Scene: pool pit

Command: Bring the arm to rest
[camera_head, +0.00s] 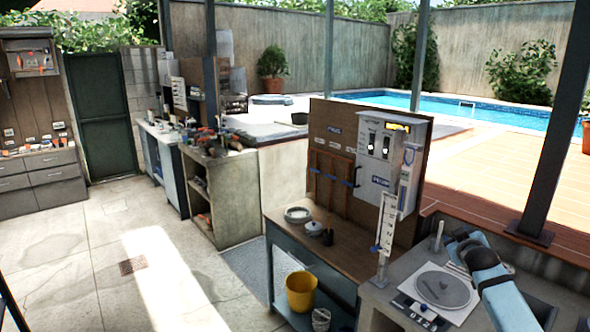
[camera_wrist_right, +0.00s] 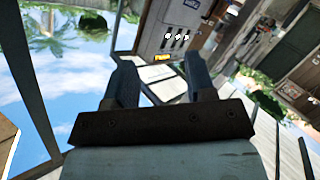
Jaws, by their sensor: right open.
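My right arm (camera_head: 488,262) comes in at the lower right of the head view, over the counter with the round grey disc. Its gripper cannot be made out clearly there. In the right wrist view my right gripper (camera_wrist_right: 157,65) shows two dark fingers standing apart, with nothing between them. The gripper is open and empty. My left arm and gripper are not in view.
A grey counter holds a round disc (camera_head: 443,289) and an upright white gauge (camera_head: 387,225) close to my right arm. A wooden bench (camera_head: 340,262) with a panel and white control box (camera_head: 392,160) stands left of it. Paved floor (camera_head: 90,265) is open at left.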

